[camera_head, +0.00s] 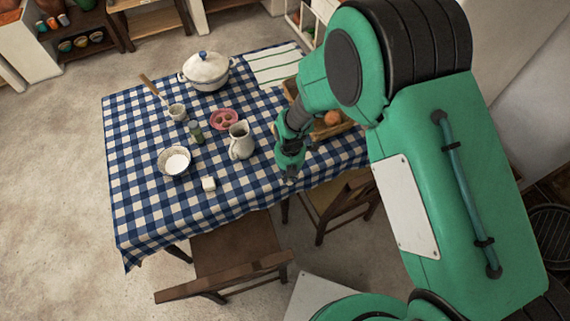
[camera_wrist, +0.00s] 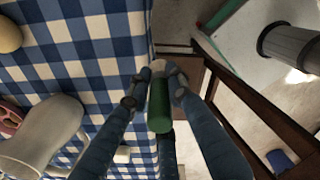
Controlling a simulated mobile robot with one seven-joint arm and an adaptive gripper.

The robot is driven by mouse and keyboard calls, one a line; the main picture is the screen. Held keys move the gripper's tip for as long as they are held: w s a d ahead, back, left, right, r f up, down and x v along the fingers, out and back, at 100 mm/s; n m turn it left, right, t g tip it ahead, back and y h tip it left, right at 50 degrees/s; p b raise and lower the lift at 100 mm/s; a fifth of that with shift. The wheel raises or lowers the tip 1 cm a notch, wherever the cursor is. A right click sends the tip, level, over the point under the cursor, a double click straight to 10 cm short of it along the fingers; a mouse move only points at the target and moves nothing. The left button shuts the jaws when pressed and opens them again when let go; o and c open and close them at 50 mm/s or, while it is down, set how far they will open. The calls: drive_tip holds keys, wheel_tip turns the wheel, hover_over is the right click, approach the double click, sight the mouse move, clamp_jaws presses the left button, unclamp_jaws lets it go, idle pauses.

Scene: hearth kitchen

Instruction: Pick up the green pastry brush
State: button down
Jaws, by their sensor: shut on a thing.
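The green pastry brush (camera_wrist: 159,103) shows in the wrist view as a green cylinder between my gripper's fingers. My gripper (camera_wrist: 154,82) is shut on it, near the table's edge. In the head view my gripper (camera_head: 290,172) is at the right front edge of the table, and the brush cannot be made out there. The far end of the brush is hidden by the fingers or lies out of sight.
A blue-checked table (camera_head: 140,215) holds a white pitcher (camera_head: 241,141), a bowl (camera_head: 174,161), a lidded pot (camera_head: 205,70), a pink dish (camera_head: 223,119) and a basket (camera_head: 345,127) with fruit. Wooden chairs (camera_head: 240,250) stand at the front edge.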

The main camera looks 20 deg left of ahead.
drive_tip(key=s+d, duration=0.4)
drive_tip(key=s, duration=0.1)
drive_tip(key=shift+s+d+r, duration=0.15)
drive_tip(key=shift+r, duration=0.15)
idle(0.5)
